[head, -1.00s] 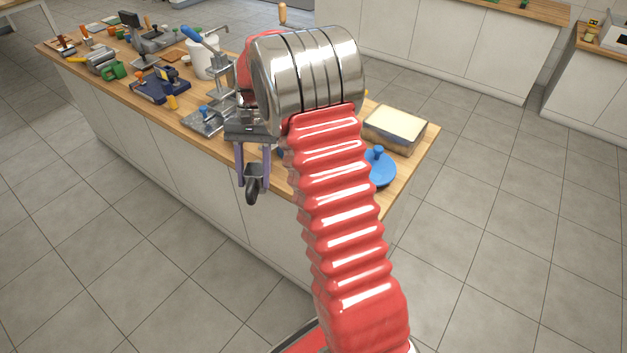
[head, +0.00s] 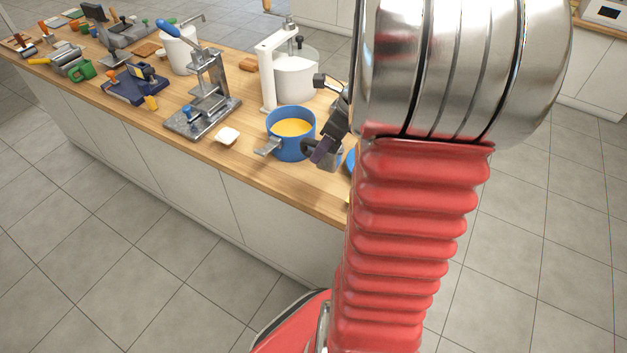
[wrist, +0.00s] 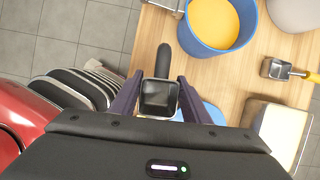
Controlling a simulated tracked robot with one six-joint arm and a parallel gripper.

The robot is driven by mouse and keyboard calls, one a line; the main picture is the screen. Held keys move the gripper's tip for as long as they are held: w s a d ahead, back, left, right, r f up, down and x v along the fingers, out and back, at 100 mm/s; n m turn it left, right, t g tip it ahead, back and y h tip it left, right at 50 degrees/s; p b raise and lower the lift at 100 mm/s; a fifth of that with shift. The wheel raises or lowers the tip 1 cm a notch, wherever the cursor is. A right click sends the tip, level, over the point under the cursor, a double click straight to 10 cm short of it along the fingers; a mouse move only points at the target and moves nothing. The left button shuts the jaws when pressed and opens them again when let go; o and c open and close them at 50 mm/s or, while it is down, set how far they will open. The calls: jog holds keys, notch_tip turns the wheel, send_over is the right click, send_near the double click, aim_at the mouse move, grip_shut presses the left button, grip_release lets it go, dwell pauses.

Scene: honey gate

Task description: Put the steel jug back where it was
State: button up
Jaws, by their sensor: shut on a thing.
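The steel jug (wrist: 158,98) is between the two purple fingers of my gripper (wrist: 160,102) in the wrist view, its dark handle pointing away from the wrist. My gripper is shut on it. In the head view the jug (head: 333,160) is partly hidden by my gripper (head: 322,150) and arm, just right of a blue pot (head: 291,146). The pot holds yellow honey and also shows in the wrist view (wrist: 222,48). The jug appears held over the worktop's near edge; I cannot tell how high.
A blue lid (wrist: 213,113) shows beneath the gripper. A box with a cream block (wrist: 277,130) and a steel tool with a yellow handle (wrist: 280,69) lie to the right. A press stand (head: 207,95), a white drum (head: 296,78) and a small white dish (head: 228,136) stand on the worktop (head: 250,160).

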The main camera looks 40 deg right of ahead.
aim_at(325, 163)
jog(key=shift+s+d+r+m, duration=0.1)
jog(key=shift+s+d+m, duration=0.2)
jog(key=shift+m, duration=0.2)
jog(key=shift+w, duration=0.1)
jog(key=shift+a+f, duration=0.1)
jog(key=shift+f, duration=3.05)
jog(key=shift+f, duration=0.1)
jog(key=shift+f, duration=1.8)
